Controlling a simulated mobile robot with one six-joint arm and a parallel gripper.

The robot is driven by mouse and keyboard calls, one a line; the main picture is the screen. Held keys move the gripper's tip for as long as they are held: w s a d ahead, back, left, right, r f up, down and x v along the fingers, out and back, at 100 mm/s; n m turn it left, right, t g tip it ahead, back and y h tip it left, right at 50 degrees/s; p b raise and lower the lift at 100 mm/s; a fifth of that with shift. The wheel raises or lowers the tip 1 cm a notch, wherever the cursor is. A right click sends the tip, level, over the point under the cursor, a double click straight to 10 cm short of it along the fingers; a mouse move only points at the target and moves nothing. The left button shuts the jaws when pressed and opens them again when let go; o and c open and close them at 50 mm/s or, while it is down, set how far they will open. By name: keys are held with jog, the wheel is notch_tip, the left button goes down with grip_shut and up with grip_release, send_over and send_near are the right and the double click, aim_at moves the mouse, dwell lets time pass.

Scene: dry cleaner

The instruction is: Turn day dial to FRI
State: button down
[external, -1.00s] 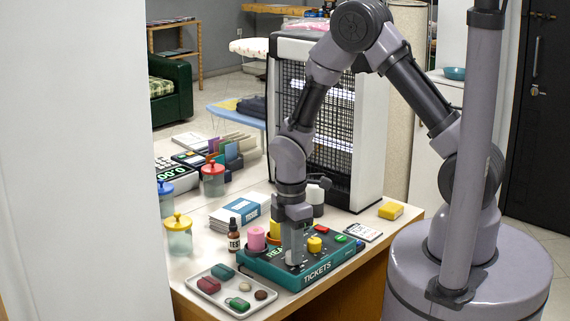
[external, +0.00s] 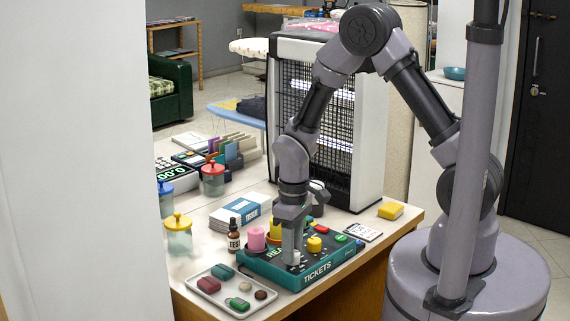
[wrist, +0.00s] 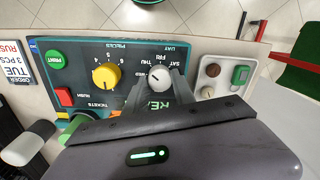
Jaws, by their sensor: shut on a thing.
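The teal ticket panel (external: 318,272) lies on the counter's front part. The day dial (wrist: 159,76) is a small white knob on it, with labels including SAT, FRI, THU and WED around its upper side in the wrist view. My gripper (wrist: 157,82) points down at the panel, one finger on each side of the day dial, shut on it. In the external view my gripper (external: 292,250) hides part of the panel around the dial. I cannot tell for sure which day the dial's mark points to.
A yellow dial (wrist: 106,76) sits beside the day dial, with green (wrist: 54,60) and red (wrist: 65,97) buttons farther left. A pink cylinder (external: 255,239) stands close to my gripper. A tray with colored pieces (external: 205,294) lies left of the panel.

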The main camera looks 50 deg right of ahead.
aim_at(295, 251)
jog(key=m+b, duration=0.1)
jog(key=m, duration=0.4)
jog(key=shift+m, duration=0.3)
jog(key=shift+d+m+b, duration=0.1)
jog(key=shift+m+b, duration=0.5)
jog(key=shift+m, duration=1.5)
jog(key=c, duration=1)
grip_release()
jog(key=shift+c, duration=0.2)
jog(key=shift+r, duration=0.1)
notch_tip(295, 251, up, 17)
jog(key=p, duration=0.6)
jog(key=shift+s+d+r+p, duration=0.15)
jog(key=shift+s+d+p, duration=0.1)
jog(key=shift+p, duration=0.1)
